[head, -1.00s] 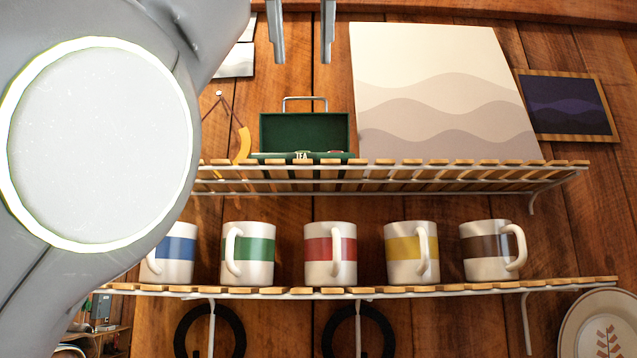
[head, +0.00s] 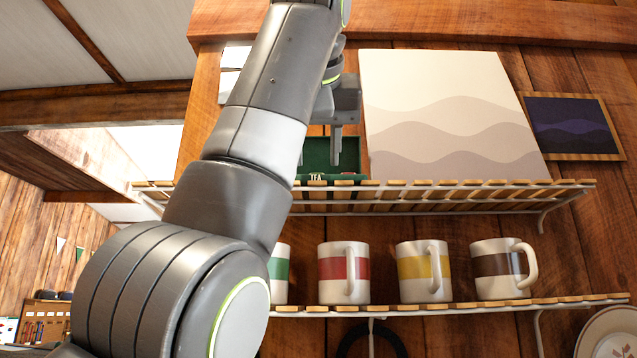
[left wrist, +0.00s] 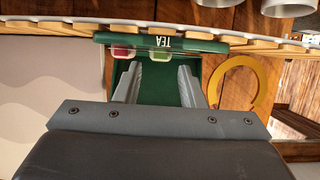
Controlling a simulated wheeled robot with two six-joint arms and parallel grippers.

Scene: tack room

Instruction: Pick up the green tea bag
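An open green tea box (head: 349,155) stands on the upper slatted shelf, its lid raised and the word TEA on its front. In the left wrist view the tea box (left wrist: 212,47) appears upside down. A green tea bag (left wrist: 158,55) lies inside, beside a red tea bag (left wrist: 123,54). The green bag is not clear in the head view. My left gripper (head: 319,152) is above the box, in front of its lid. In the left wrist view the left gripper (left wrist: 158,76) is open and empty, with the green bag between its fingertip lines. My right gripper is not in view.
The upper shelf (head: 450,187) carries a large wave-pattern panel (head: 450,120) right of the box. A yellow curved object (left wrist: 262,85) hangs beside the box. Several striped mugs stand on the lower shelf (head: 450,305). My left arm hides the left part of the shelves.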

